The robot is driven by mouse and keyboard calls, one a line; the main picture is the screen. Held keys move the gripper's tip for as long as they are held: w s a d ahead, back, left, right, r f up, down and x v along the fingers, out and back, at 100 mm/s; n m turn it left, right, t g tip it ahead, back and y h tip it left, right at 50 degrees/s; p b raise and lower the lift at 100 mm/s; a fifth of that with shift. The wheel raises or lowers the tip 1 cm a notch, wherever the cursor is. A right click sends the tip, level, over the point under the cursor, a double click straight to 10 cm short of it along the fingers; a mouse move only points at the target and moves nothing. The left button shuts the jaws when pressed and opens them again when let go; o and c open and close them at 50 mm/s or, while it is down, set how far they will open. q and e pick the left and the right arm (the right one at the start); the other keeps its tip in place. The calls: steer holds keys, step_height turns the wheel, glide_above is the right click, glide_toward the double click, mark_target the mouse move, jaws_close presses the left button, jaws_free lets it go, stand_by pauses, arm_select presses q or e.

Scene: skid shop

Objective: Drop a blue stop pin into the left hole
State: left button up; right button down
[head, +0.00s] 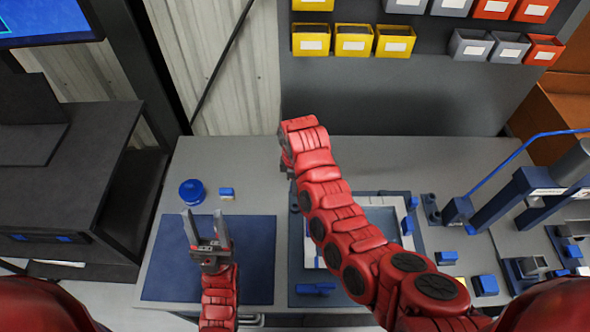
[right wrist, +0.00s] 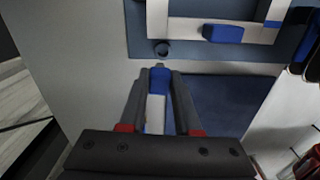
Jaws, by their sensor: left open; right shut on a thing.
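My right gripper (right wrist: 158,75) is shut on a blue stop pin (right wrist: 160,79), whose blue end shows between the fingertips. Just beyond the tips in the right wrist view is a round dark hole (right wrist: 162,48) near the edge of the blue fixture plate (right wrist: 140,28). The pin appears apart from it; its height above the plate I cannot tell. In the head view the right gripper is hidden by its own red arm, at the far left corner of the fixture plate (head: 297,240). My left gripper (head: 207,218) is open and empty above the blue mat.
The blue mat (head: 165,270) is clear. A round blue container (head: 192,191) and a small blue-and-white block (head: 226,193) stand behind it. Blue clamps (head: 485,285) and a blue press frame (head: 510,195) are at the right. Yellow bins (head: 353,42) hang on the back wall.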

steer(key=shift+s+f+n, duration=0.15)
steer(key=shift+n, duration=0.15)
steer(key=shift+s+f, duration=0.1)
steer(key=shift+f, duration=0.1)
steer(key=shift+s+d+f+b, duration=0.1)
steer(key=shift+s+f+b, duration=0.1)
steer(key=shift+f+b, duration=0.15)
steer(key=shift+w+f+b, duration=0.1)
steer(key=shift+f+b, duration=1.05)
steer(key=shift+f, duration=0.75)
steer(key=shift+f, duration=0.1)
steer(key=shift+f, duration=0.2)
steer(key=shift+f, duration=1.35)
stand_by(0.7)
